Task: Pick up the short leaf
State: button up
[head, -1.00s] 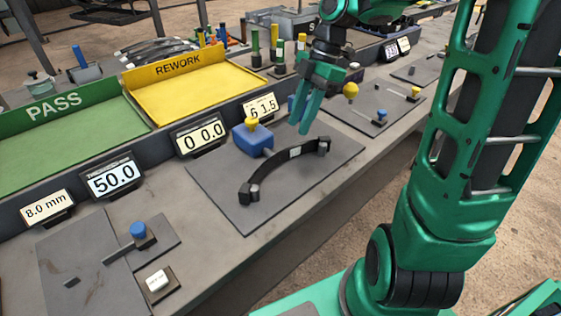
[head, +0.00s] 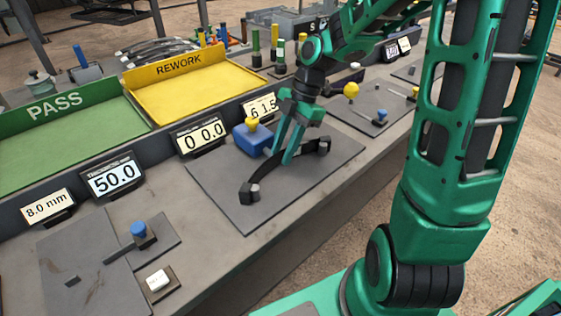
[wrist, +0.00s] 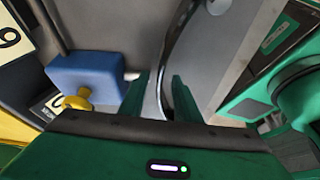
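The short leaf (head: 265,167) is a dark curved strip on a grey plate (head: 222,195), its ends at two black blocks. My gripper (head: 283,152) points down at the middle of the leaf and hides the pale label there. In the wrist view, my green fingers (wrist: 160,98) are apart, and the leaf (wrist: 167,68) runs between them. A gap shows beside the leaf, so the fingers do not look closed on it.
A blue block with a yellow knob (head: 250,136) stands close beside the leaf; it also shows left of my fingers in the wrist view. Behind are the green PASS tray (head: 62,112), the yellow REWORK tray (head: 195,87) and several number displays. The plate's front right is clear.

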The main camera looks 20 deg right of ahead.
jog(key=shift+a+f, duration=0.2)
jog(key=shift+f, duration=0.3)
grip_shut()
jog(key=shift+r, duration=0.1)
